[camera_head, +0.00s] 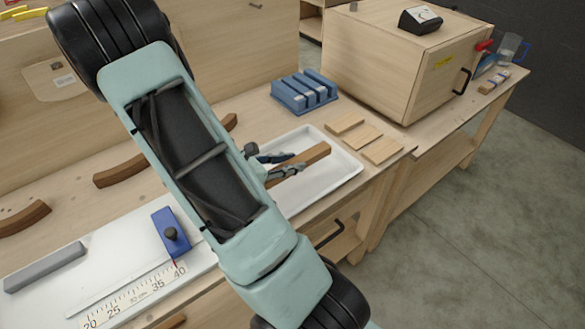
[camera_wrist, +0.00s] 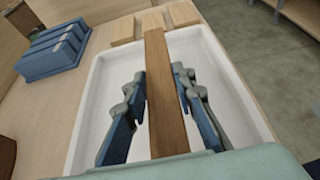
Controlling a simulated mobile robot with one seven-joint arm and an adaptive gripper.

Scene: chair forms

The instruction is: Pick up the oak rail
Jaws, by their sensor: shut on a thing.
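The oak rail is a straight brown wooden bar (camera_head: 314,155) at the white tray on the bench. In the wrist view the rail (camera_wrist: 166,90) runs lengthwise between my fingers, its far end reaching over the tray's far rim. My gripper (camera_head: 280,166) is shut on the rail, one finger along each side; it also shows in the wrist view (camera_wrist: 160,88). The near end of the rail is hidden by my wrist. I cannot tell whether the rail touches the tray floor.
The white tray (camera_head: 345,176) holds nothing else that I see. Light wooden blocks (camera_head: 364,136) lie beyond it, and a blue slotted block (camera_head: 304,92) stands behind. A wooden cabinet (camera_head: 390,65) is at the back right. Curved brown pieces (camera_head: 120,172) lie left, near a measuring board (camera_head: 100,262).

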